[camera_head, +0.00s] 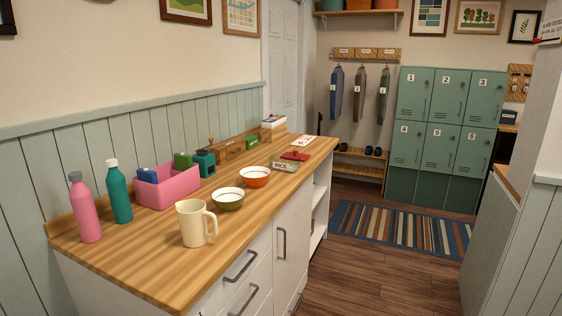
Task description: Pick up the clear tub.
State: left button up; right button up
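I cannot make out a clear tub in the head view. The wooden counter (150,261) holds a cream mug (191,224), a green bowl (228,200) and an orange bowl (255,177). Behind them is a pink bin (168,190) with a blue item and a green item showing above its rim. A small box labelled RICE (285,166) lies farther along the counter. Neither of my grippers shows in this view.
A pink bottle (85,208) and a teal bottle (119,192) stand at the counter's left end. White drawers with handles are below the counter. A striped rug (400,229) lies before green lockers (440,140). Wooden floor (375,280) is clear at right.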

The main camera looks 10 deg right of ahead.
aim_at(283, 163)
jog(key=i+l+u, duration=0.2)
jog(key=i+l, duration=0.5)
jog(key=i+l+u, duration=0.2)
jog(key=i+l, duration=0.55)
jog(key=l, duration=0.1)
